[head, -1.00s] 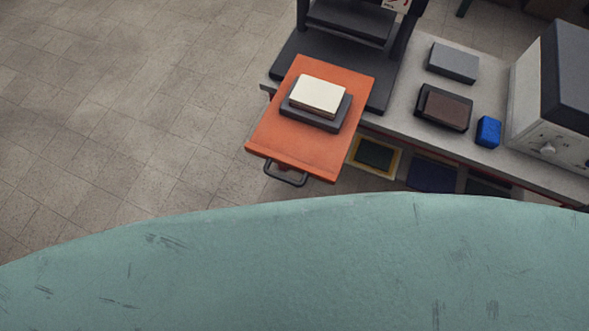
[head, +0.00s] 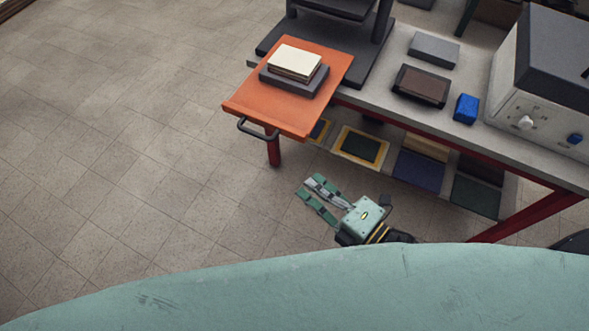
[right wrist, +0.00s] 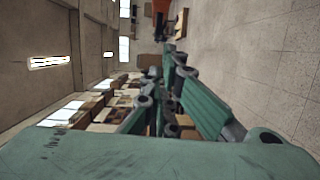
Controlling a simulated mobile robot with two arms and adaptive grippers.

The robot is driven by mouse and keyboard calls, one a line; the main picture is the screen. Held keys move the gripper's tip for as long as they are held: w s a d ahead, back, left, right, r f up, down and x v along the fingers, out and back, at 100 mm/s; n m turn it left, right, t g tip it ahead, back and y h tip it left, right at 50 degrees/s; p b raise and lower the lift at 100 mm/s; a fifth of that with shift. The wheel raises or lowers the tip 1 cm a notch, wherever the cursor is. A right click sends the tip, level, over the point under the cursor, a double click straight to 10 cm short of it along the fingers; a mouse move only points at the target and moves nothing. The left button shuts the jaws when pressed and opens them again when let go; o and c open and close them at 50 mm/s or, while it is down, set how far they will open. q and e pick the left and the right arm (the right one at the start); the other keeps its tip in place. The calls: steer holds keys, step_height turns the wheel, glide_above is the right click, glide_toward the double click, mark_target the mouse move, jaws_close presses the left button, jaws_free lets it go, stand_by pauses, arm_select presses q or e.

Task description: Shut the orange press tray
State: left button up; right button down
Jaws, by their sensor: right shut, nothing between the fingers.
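The orange press tray (head: 290,112) sticks out from the black press (head: 300,30) past the front of the grey bench. It carries a dark slab (head: 296,85) with a cream block (head: 295,62) on top. A dark bar handle (head: 257,130) hangs at the tray's front edge. My right gripper (head: 305,187) is shut and empty, below and to the right of the handle in the head view, clear of the tray. Its green fingers (right wrist: 180,95) also show in the right wrist view, with a small orange patch beyond them. My left gripper is out of view.
The grey bench (head: 385,95) has a red frame and holds a brown-topped block (head: 421,85), a grey block (head: 434,49), a blue block (head: 466,109) and a white machine (head: 525,90). A lower shelf holds framed pieces (head: 360,147). The floor (head: 120,150) at left is clear.

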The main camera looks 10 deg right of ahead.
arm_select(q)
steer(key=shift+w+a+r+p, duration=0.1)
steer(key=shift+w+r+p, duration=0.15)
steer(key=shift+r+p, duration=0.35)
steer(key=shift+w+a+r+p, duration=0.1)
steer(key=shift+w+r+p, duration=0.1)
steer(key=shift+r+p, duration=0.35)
arm_select(e)
steer(key=w+a+r, duration=0.1)
steer(key=w+a, duration=0.3)
steer(key=w, duration=0.6)
steer(key=shift+w+a+n, duration=0.35)
steer(key=shift+n, duration=0.05)
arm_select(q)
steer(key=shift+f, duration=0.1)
arm_select(e)
steer(key=shift+r, duration=0.1)
